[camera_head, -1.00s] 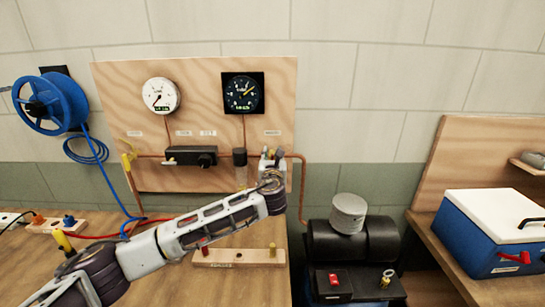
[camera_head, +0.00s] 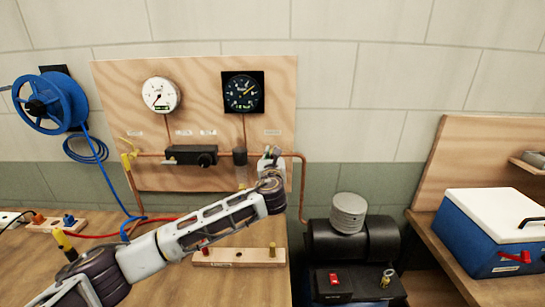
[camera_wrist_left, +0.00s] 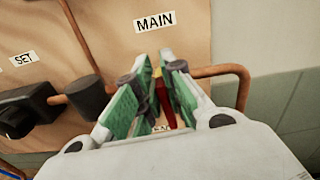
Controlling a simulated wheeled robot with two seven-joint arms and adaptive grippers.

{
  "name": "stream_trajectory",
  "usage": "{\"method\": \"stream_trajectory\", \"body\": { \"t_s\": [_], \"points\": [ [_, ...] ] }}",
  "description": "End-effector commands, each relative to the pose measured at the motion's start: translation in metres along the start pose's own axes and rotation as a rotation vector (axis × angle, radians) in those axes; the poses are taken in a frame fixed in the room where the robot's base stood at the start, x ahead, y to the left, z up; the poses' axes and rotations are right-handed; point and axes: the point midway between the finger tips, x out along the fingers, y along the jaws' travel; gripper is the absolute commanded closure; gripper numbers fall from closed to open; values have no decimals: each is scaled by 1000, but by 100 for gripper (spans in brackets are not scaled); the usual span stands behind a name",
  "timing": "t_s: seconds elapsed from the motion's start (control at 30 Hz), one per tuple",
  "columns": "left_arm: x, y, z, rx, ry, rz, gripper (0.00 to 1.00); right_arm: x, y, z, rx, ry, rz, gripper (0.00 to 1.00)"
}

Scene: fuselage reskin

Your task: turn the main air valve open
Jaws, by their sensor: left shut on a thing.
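The main air valve shows in the left wrist view as a red handle (camera_wrist_left: 165,104) with a bit of brass (camera_wrist_left: 157,72) at its upper end. It lies below the "MAIN" label (camera_wrist_left: 155,21) on the copper pipe line. My left gripper (camera_wrist_left: 160,95), with green finger pads, is shut on the red handle, which shows between the pads. In the head view my left gripper (camera_head: 271,160) is at the right end of the plywood board (camera_head: 205,85) and hides most of the valve. My right gripper is not in view.
A black regulator (camera_head: 190,155) and a dark cylinder (camera_head: 240,156) sit on the pipe left of the gripper. The copper pipe (camera_head: 303,175) bends down to the right. Two gauges hang above. A black compressor (camera_head: 352,243) stands at right.

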Motion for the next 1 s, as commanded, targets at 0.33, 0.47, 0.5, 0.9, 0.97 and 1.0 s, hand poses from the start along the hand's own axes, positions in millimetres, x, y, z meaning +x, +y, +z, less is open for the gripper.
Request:
{"method": "stream_trajectory", "body": {
  "t_s": [0.33, 0.47, 0.5, 0.9, 0.97, 1.0],
  "points": [
    [0, 7, -4, -248, 3, 1, 100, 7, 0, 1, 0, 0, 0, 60],
    [-1, 10, -5, -370, 3, 1, 100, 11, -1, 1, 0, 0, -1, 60],
    [-1, 11, -6, -408, 3, 1, 100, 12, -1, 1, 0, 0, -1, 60],
    [0, 20, -12, -789, 4, 2, 100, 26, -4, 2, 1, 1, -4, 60],
    [0, 21, -13, -846, 2, 2, 100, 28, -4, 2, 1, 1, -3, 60],
    [0, 22, -14, -883, 3, 2, 100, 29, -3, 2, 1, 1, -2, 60]
  ]
}}
